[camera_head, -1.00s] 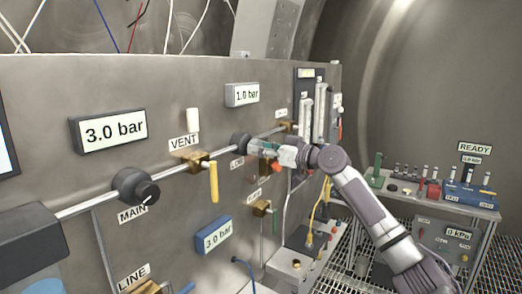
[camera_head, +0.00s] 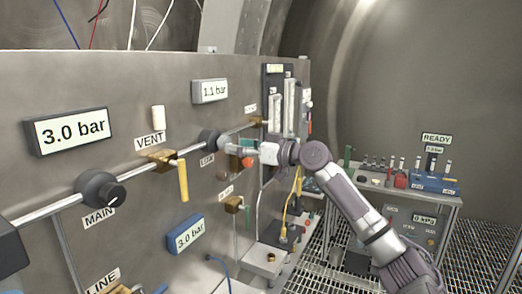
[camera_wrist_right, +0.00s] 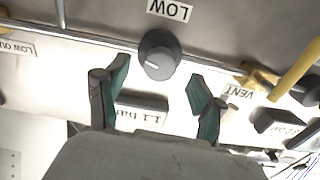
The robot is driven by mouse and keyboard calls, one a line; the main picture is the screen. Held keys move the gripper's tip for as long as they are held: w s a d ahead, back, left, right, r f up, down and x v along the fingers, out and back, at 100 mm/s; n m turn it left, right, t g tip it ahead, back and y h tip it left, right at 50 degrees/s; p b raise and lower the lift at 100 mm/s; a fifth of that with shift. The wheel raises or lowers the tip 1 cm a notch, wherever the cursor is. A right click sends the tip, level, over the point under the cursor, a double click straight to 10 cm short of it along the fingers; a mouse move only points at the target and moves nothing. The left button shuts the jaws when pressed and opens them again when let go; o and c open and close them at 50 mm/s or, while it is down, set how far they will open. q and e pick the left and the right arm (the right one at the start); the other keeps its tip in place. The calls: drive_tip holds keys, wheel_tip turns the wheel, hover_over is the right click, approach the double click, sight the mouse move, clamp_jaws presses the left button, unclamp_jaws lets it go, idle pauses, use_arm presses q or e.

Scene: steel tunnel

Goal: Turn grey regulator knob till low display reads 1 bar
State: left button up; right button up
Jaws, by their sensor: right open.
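The grey regulator knob (camera_head: 210,140) sits on the pipe across the steel panel. It also shows in the right wrist view (camera_wrist_right: 158,55), with a white pointer line, beside an upside-down LOW label (camera_wrist_right: 171,9). The low display (camera_head: 210,91) above it reads 1.1 bar; in the wrist view the display (camera_wrist_right: 141,106) appears upside down between my fingers. My right gripper (camera_head: 232,147) is at the knob. In the wrist view its two green-padded fingers (camera_wrist_right: 158,72) are spread, with the knob just beyond their tips and clear space on both sides. My left gripper is not in view.
A MAIN knob (camera_head: 101,190) and a yellow VENT lever (camera_head: 182,180) lie left along the pipe. Displays read 3.0 bar (camera_head: 72,131) and 3.0 bar (camera_head: 185,233). Flow tubes (camera_head: 289,107) stand right of the knob. A cart (camera_head: 405,190) stands at the right.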

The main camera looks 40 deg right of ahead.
drive_tip(key=v, duration=0.9)
idle(0.3)
